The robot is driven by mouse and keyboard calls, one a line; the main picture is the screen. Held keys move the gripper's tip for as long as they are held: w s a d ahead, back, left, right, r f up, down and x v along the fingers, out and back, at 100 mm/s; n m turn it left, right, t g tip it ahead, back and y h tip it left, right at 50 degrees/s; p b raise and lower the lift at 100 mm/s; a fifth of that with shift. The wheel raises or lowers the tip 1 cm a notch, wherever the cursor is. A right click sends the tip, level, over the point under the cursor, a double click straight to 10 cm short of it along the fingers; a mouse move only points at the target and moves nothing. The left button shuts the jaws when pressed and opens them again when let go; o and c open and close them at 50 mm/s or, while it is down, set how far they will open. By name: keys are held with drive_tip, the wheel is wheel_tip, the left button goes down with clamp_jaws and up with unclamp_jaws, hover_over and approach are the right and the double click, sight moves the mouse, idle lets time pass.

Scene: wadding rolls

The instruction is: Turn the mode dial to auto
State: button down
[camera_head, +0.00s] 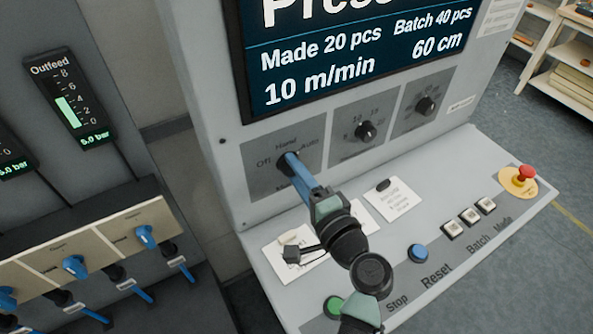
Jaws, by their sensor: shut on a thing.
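The mode dial (283,167) is a dark knob on a grey plate at the left of the control panel. Labels Off, Hand and Auto stand around it, and a lower label is partly covered. My gripper (291,157) reaches up from the lower right and is shut on the mode dial. Its blue fingers cover most of the knob, so I cannot tell which label the pointer faces. The Auto label (310,145) is up and to the right of the knob.
Two more dark knobs (365,131) (425,106) sit to the right. The sloping shelf below carries a blue button (417,252), several white buttons (469,216), a green button (333,306) and a red emergency stop (526,174). Blue valves (146,236) stand at the left.

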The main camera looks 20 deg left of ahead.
drive_tip(key=shift+c, duration=1.6)
unclamp_jaws()
drive_tip(key=shift+d, duration=0.1)
drive_tip(key=b+v, duration=0.2)
drive_tip(key=v, duration=1.1)
drive_tip(key=shift+w+r, duration=0.1)
